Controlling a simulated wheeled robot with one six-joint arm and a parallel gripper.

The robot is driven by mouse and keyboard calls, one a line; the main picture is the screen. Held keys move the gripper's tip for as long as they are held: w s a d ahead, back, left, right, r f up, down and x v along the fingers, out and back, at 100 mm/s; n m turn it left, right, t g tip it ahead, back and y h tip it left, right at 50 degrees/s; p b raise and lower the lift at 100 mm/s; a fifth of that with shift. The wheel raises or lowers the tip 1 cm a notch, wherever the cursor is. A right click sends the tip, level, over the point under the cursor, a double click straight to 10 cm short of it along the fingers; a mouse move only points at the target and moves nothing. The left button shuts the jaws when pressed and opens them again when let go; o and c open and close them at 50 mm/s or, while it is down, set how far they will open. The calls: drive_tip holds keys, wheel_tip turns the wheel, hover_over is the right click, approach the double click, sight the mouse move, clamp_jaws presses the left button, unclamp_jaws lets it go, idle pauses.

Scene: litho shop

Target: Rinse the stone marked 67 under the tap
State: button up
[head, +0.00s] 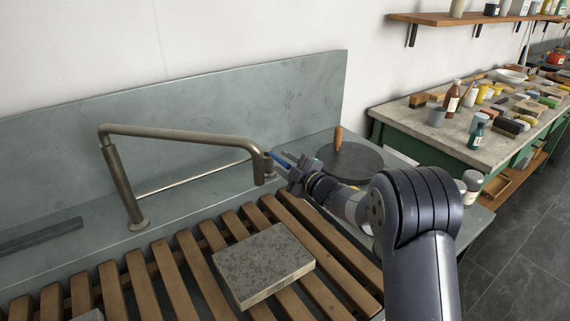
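A grey speckled stone slab (264,262) lies flat on the wooden slats, below and in front of the tap's spout end. No number can be read on it in this view. The tap (180,133) is a bent metal pipe rising from the back left and reaching right to a downturned spout.
The wooden slatted rack (192,264) fills the trough before a grey-green splashback (240,105). A round dark disc with an upright wooden handle (350,162) sits right of the tap. A dark bar (40,235) lies at left. A cluttered bench (400,128) stands at right.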

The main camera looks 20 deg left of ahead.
drive_tip(key=b+v, duration=0.1)
drive_tip(key=v, duration=0.9)
drive_tip(key=shift+s+d, duration=0.25)
drive_tip(key=shift+d, duration=0.05)
drive_tip(key=p+x, duration=0.1)
drive_tip(key=x, duration=1)
drive_tip(key=shift+f, duration=0.15)
drive_tip(key=shift+s+a+t, duration=0.1)
drive_tip(key=shift+s+t, duration=0.05)
drive_tip(key=shift+t, duration=0.15)
